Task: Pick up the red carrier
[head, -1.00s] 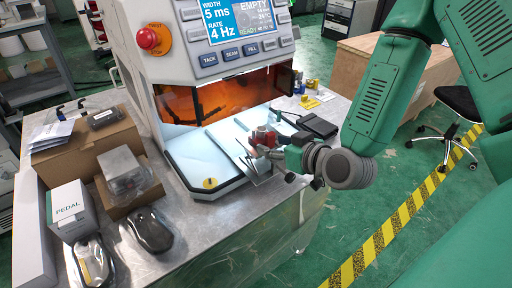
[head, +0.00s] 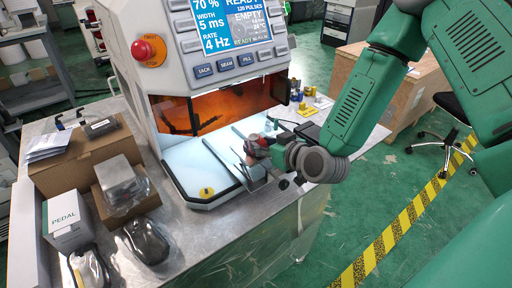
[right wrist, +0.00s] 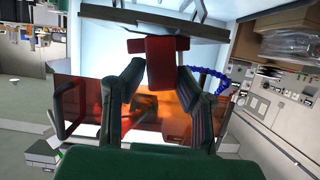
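The red carrier (head: 254,138) shows as a small red piece at my right gripper's tips, at the front of the machine's pale work surface. In the right wrist view its red block (right wrist: 161,64) lies between the fingertips, below a dark plate-like edge. My right gripper (head: 262,146) reaches in from the right in the head view. In the right wrist view its two fingers (right wrist: 161,78) stand apart, one on each side of the red block. I cannot tell whether they press on it. My left gripper is not in view.
The machine (head: 205,70) has an orange-lit chamber above its work surface (head: 190,165). Cardboard boxes (head: 90,155), a pedal box (head: 67,215) and a black mouse-like device (head: 146,241) stand left. A dark flat block (head: 308,132) and yellow parts (head: 308,108) lie behind the gripper.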

